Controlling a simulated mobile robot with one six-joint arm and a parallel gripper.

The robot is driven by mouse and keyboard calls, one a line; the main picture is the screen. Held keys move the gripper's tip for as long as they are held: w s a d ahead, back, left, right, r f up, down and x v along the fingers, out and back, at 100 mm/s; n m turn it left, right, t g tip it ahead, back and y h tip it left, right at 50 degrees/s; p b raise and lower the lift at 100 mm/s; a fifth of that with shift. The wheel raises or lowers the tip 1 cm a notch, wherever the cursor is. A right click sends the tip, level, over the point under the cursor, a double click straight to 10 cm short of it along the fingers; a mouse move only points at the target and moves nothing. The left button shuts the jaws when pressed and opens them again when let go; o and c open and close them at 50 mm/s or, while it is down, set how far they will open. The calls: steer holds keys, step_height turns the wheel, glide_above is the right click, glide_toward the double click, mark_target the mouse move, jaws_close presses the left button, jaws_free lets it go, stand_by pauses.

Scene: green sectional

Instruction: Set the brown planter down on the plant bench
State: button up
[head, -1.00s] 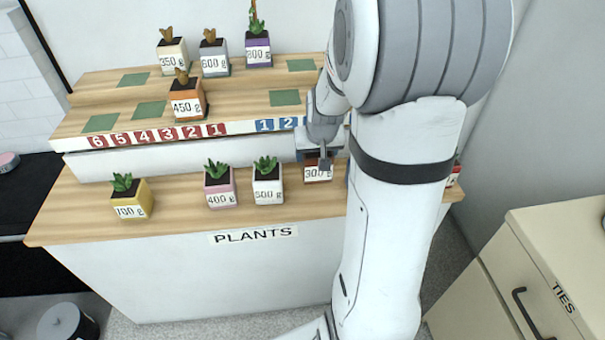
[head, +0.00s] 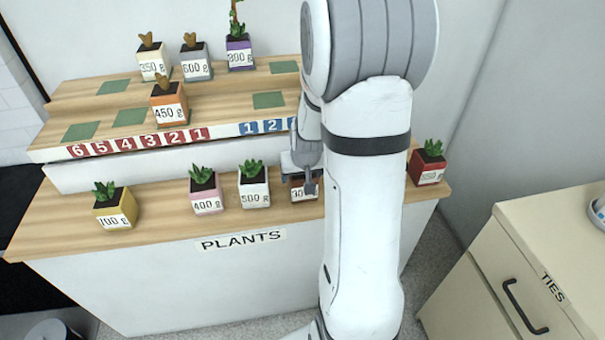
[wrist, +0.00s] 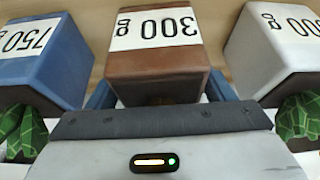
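The brown planter (head: 305,191) with a 300 g label is at the lower tier of the plant bench (head: 155,212), to the right of the white 500 g planter. It also shows in the middle of the wrist view (wrist: 157,68), with blue fingers close against both sides. My gripper (head: 306,172) appears shut on it. The planter looks upright and level with its neighbours, at or very near the bench top; its base contact is hidden. My arm and gripper cover its plant in the head view.
White (head: 254,190), pink (head: 206,198) and yellow (head: 115,212) planters stand to the left. A blue 750 g planter (wrist: 42,55) is close on the other side, hidden by my arm in the head view. A red planter (head: 428,165) stands at the bench's right end. Drawers marked TIES (head: 530,260) stand right.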

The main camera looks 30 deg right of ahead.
steer(key=shift+o, duration=1.4)
steer(key=shift+r, duration=0.3)
steer(key=p+v, duration=0.2)
steer(key=v, duration=1)
steer(key=s+a+r+n+g+y, duration=0.1)
steer(key=s+a+r+n+g, duration=0.1)
steer(key=s+a, duration=1.1)
steer(key=shift+s+r+n, duration=0.6)
steer(key=shift+s+r, duration=0.2)
steer(key=shift+r, duration=0.05)
